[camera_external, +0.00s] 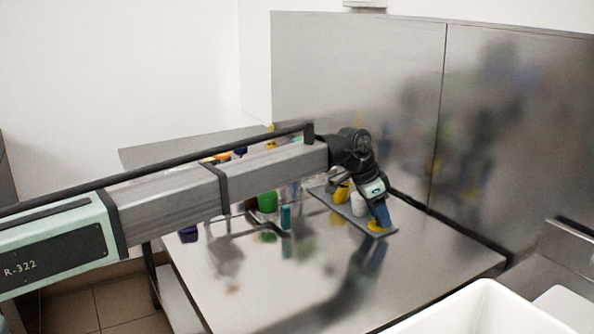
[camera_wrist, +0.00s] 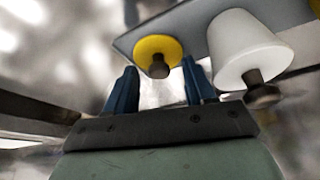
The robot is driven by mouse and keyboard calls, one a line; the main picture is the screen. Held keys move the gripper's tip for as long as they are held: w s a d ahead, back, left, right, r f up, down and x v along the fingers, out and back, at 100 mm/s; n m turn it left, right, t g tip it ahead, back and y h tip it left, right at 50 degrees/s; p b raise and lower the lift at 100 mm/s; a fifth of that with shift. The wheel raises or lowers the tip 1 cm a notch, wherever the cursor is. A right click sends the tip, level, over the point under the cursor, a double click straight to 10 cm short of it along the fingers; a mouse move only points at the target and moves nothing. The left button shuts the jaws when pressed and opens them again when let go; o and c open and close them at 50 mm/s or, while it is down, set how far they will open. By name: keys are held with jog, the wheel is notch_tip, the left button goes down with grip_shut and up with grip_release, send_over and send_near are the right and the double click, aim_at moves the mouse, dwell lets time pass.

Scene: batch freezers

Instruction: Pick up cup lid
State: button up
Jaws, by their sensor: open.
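A yellow round lid with a dark knob, which looks like the cup lid (camera_external: 377,226), lies at the near end of a grey tray (camera_external: 333,202). In the wrist view the yellow disc (camera_wrist: 151,47) and its knob appear just beyond and between my blue fingertips. My gripper (camera_external: 382,214) points down over the lid, and in the wrist view (camera_wrist: 160,76) its fingers are apart with nothing held. A white cup-shaped thing (camera_wrist: 243,47) with a dark knob is just right of the fingers. I cannot tell whether a fingertip touches the lid.
The white cup (camera_external: 358,204) and a yellow item (camera_external: 341,191) stand farther back on the tray. A green container (camera_external: 267,202) and a teal bottle (camera_external: 286,217) stand left of it. A steel back panel (camera_external: 400,100) rises behind. The front of the steel table (camera_external: 290,290) is clear.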

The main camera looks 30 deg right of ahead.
jog(key=shift+c, duration=0.5)
grip_shut()
